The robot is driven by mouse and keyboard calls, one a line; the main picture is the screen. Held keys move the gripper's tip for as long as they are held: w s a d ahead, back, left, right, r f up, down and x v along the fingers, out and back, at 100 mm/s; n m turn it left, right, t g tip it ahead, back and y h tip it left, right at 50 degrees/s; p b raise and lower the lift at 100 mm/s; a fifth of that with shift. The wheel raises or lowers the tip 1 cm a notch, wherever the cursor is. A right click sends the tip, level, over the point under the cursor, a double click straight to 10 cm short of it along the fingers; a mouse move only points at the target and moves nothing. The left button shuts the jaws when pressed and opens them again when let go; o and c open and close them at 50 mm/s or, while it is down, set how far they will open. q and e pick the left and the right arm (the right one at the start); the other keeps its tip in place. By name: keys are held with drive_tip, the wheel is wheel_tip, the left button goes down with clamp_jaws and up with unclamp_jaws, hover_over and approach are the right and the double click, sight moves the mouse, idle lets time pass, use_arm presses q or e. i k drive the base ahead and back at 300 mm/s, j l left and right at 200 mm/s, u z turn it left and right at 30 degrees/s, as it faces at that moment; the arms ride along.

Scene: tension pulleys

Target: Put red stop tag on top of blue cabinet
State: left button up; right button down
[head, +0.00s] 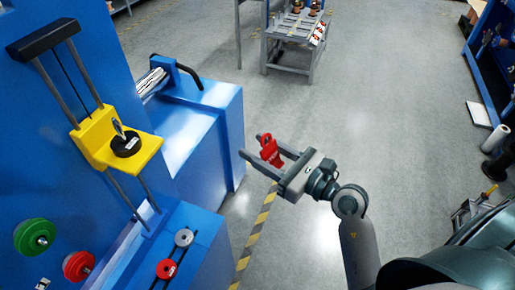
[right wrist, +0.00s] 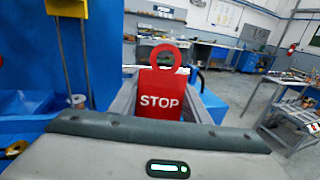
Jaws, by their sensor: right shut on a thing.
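The red stop tag (head: 270,150) has a ring at its top and is held upright between the fingers of my right gripper (head: 264,160). In the right wrist view the tag (right wrist: 160,100) faces the camera with the white word STOP readable. My right gripper is shut on it, in the air over the floor. The blue cabinet (head: 222,102), a low block with a flat top, stands to the left of the gripper, apart from it and the tag. My left gripper is not in view.
A blue machine with a yellow bracket (head: 91,137) on grey rods stands at left. A grey cart (head: 287,70) stands farther back.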

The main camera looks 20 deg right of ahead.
sight(172, 170)
drive_tip(key=i+l, duration=0.1)
drive_tip(key=l, duration=1.1)
drive_tip(key=u, duration=1.7)
